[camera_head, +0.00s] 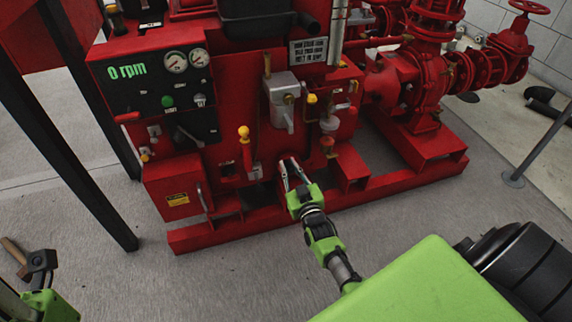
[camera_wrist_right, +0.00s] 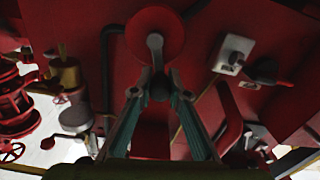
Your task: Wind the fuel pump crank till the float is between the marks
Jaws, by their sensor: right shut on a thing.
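My right gripper (camera_head: 290,172) reaches the lower front of the red pumpset. In the right wrist view its two fingers (camera_wrist_right: 158,90) are shut on the dark knob of the crank (camera_wrist_right: 155,52), a short grey arm. The crank's upper end is at the middle of a round red disc (camera_wrist_right: 154,22), with the knob below it. In the head view the crank is mostly hidden by the fingers. I cannot make out a float or marks in either view. Part of my left arm shows at the bottom left; its dark end (camera_head: 40,264) is too unclear to read.
The black panel (camera_head: 145,95) reads "0 rpm" beside two round gauges. A yellow-knobbed lever (camera_head: 245,148) stands left of my right gripper. A wooden handle (camera_head: 13,250) shows at the far left. Black posts stand left, a grey post (camera_head: 540,145) right. The front floor is clear.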

